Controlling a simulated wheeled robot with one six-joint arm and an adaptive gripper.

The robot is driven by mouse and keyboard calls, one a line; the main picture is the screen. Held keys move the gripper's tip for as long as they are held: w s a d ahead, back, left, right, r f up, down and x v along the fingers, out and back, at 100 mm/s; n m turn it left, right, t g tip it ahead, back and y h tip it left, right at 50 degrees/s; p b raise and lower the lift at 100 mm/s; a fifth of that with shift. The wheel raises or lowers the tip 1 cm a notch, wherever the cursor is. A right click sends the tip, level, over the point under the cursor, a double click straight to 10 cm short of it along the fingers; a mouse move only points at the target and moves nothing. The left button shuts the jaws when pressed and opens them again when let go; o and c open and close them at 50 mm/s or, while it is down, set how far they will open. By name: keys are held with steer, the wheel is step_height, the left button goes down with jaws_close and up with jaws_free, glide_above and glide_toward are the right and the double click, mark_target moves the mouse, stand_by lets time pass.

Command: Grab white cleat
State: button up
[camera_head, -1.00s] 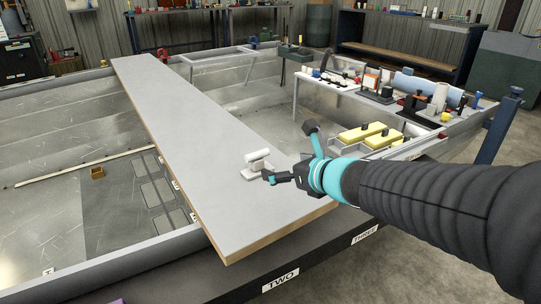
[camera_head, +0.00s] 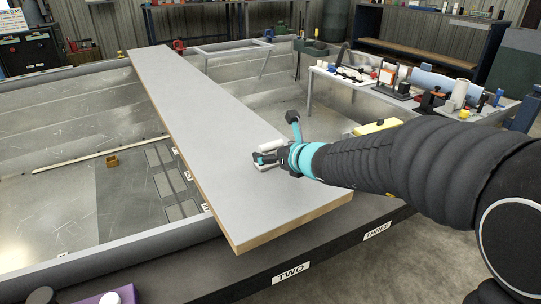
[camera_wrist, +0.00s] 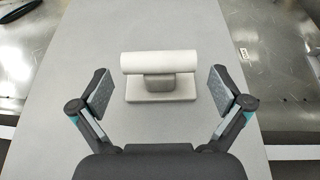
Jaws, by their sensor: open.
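The white cleat (camera_wrist: 160,64) stands on the grey plank, a rounded bar on a short post and flat base. In the wrist view it lies centred ahead of my gripper (camera_wrist: 160,95), whose two fingers are open, one to each side of it. The fingers do not appear to touch it. In the head view my gripper (camera_head: 258,159) is low over the plank and hides part of the cleat (camera_head: 272,146).
The long grey plank (camera_head: 195,95) lies across the metal hull (camera_head: 75,190). A table (camera_head: 385,90) crowded with tools and bottles stands at the right, with a yellow item (camera_head: 378,126) near it. The plank around the cleat is clear.

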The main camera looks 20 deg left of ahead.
steer(key=shift+x, duration=0.9)
steer(key=c, duration=1)
steer(key=shift+r, duration=0.1)
